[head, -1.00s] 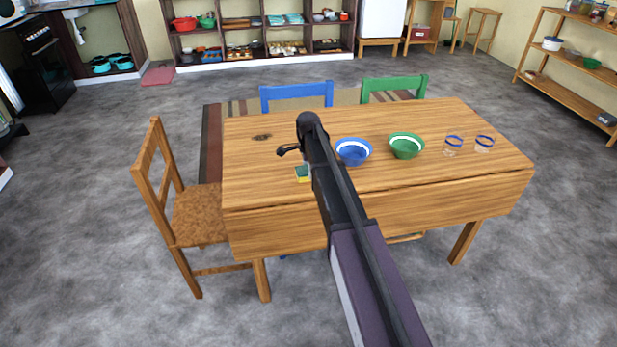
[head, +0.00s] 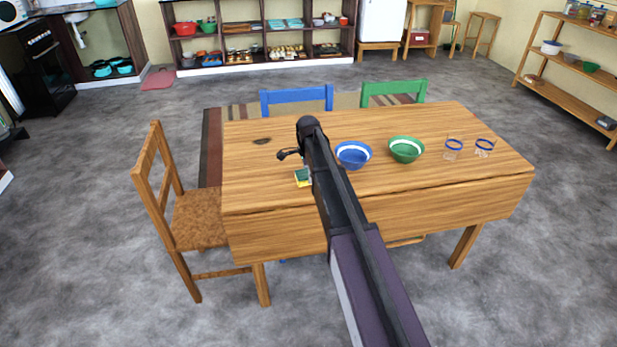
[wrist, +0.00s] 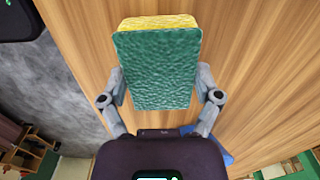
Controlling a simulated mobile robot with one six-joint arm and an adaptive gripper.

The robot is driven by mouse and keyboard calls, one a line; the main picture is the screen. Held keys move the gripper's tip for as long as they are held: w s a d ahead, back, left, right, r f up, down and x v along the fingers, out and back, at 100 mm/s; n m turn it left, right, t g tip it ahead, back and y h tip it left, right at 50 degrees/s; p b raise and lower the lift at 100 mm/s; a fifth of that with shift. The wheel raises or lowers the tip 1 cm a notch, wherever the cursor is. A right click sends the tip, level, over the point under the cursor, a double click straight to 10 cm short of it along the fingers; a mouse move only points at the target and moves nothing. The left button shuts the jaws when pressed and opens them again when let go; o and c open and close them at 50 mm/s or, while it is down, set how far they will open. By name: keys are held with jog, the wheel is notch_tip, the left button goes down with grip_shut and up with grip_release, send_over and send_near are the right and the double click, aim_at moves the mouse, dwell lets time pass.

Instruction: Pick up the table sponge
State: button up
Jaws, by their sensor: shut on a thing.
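The sponge is green on one face and yellow on the other. In the wrist view the sponge (wrist: 158,68) stands between the two fingers of my gripper (wrist: 160,88), which is shut on its sides. In the head view the sponge (head: 303,177) shows as a small green and yellow block beside my arm, at the near left part of the wooden table (head: 420,187). My arm hides most of the gripper there. I cannot tell whether the sponge touches the tabletop.
A blue bowl (head: 353,155), a green bowl (head: 406,149) and two blue-rimmed glasses (head: 453,149) stand to the right on the table. A wooden chair (head: 185,215) is at the left end. Blue (head: 297,98) and green (head: 394,91) chairs stand behind. The table's left part is mostly clear.

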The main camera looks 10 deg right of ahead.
jog(key=shift+r, duration=0.2)
notch_tip(320, 180, up, 4)
jog(key=p, duration=0.4)
jog(key=shift+f, duration=0.15)
jog(key=s+p, duration=0.1)
jog(key=s, duration=1.5)
jog(key=shift+r, duration=0.45)
jog(key=o, duration=0.3)
jog(key=c, duration=0.4)
